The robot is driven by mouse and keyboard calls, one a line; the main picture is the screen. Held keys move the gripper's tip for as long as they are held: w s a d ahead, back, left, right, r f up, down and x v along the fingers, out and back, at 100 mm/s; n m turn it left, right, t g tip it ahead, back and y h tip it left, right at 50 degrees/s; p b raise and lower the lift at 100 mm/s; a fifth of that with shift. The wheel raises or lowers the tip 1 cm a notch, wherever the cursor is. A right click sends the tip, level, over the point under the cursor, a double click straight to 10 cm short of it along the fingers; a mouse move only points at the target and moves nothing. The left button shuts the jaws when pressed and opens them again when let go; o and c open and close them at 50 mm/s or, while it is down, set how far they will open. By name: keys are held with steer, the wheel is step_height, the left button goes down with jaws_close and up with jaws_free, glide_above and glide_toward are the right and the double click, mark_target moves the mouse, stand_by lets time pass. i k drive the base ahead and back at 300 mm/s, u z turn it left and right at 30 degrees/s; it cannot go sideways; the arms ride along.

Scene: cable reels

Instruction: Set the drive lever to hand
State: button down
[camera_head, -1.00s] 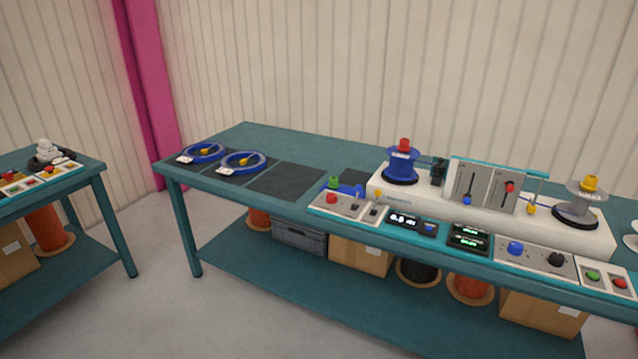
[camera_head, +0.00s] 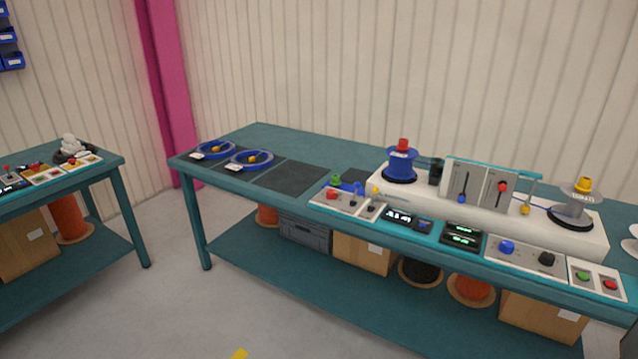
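A winding machine with a long white body (camera_head: 395,193) stands on the teal bench. Its upright grey panel has two slotted levers, one with a blue knob (camera_head: 461,199) low in its slot and one with a red knob (camera_head: 502,187) higher up. A front-left control box (camera_head: 345,203) carries a red knob, a green knob and small levers, one blue (camera_head: 354,199) and one dark (camera_head: 372,206). The labels are too small to read, so I cannot tell which is the drive lever or its setting. My gripper is not in view.
A blue reel (camera_head: 402,165) and a grey reel (camera_head: 577,208) sit on the machine. Displays, a knob box (camera_head: 525,253) and a button box (camera_head: 597,281) line the bench's front edge. Another bench (camera_head: 100,182) stands at left. Open floor (camera_head: 180,300) lies between the benches.

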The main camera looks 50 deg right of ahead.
mark_target(357, 185)
steer(key=u, duration=0.05)
steer(key=i, duration=2.35)
steer(key=z, duration=1.05)
